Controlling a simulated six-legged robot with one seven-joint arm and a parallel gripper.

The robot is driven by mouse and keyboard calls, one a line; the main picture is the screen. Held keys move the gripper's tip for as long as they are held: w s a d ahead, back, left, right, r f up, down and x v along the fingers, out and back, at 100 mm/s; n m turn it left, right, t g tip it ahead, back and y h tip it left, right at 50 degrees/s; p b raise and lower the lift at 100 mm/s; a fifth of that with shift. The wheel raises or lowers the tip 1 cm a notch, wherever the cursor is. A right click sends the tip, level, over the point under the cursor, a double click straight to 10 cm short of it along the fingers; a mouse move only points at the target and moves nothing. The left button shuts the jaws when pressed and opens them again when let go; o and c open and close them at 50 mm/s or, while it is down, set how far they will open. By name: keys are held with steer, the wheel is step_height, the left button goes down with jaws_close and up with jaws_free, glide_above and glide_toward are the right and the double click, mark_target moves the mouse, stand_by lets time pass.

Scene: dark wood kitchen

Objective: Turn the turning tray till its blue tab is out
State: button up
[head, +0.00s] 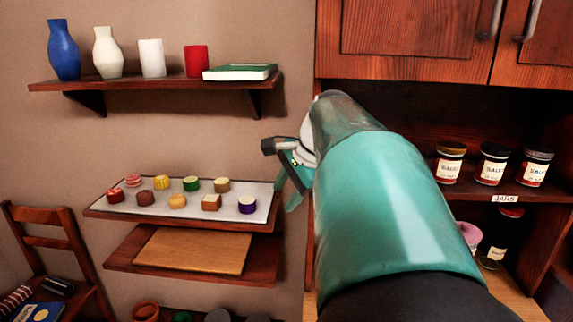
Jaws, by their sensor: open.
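My gripper (284,168) shows only in part, left of my large teal arm link, near the right end of the shelf of sweets. It is open, and I see nothing between its fingers. I cannot make out the turning tray or a blue tab. My arm covers much of the cabinet's left and middle part. In the lower cabinet opening, right of my arm, a pink object (470,235) and a dark jar or bottle with a red lid (500,238) show; I cannot tell what they stand on.
A white sheet (185,211) with several sweets lies on a wall shelf; a board (194,250) lies below. The upper shelf (140,84) holds vases, candles and a book. Labelled jars (493,163) stand in the cabinet. A chair (50,245) is at lower left.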

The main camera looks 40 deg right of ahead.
steer(key=s+d+r+m+t, duration=0.1)
steer(key=s+d+m, duration=0.4)
steer(key=d, duration=0.5)
steer(key=s+d+r+m+t, duration=0.1)
steer(key=s+d+m, duration=0.4)
steer(key=d, duration=0.5)
steer(key=s+d+r+m+t, duration=0.1)
steer(key=s+d+m, duration=0.4)
steer(key=d, duration=0.5)
steer(key=shift+s+r+t+h, duration=0.25)
steer(key=shift+s+t+h, duration=0.05)
steer(key=shift+s, duration=0.45)
steer(key=x, duration=0.7)
steer(key=shift+w+a+f, duration=0.1)
steer(key=shift+w+f, duration=0.05)
jaws_close()
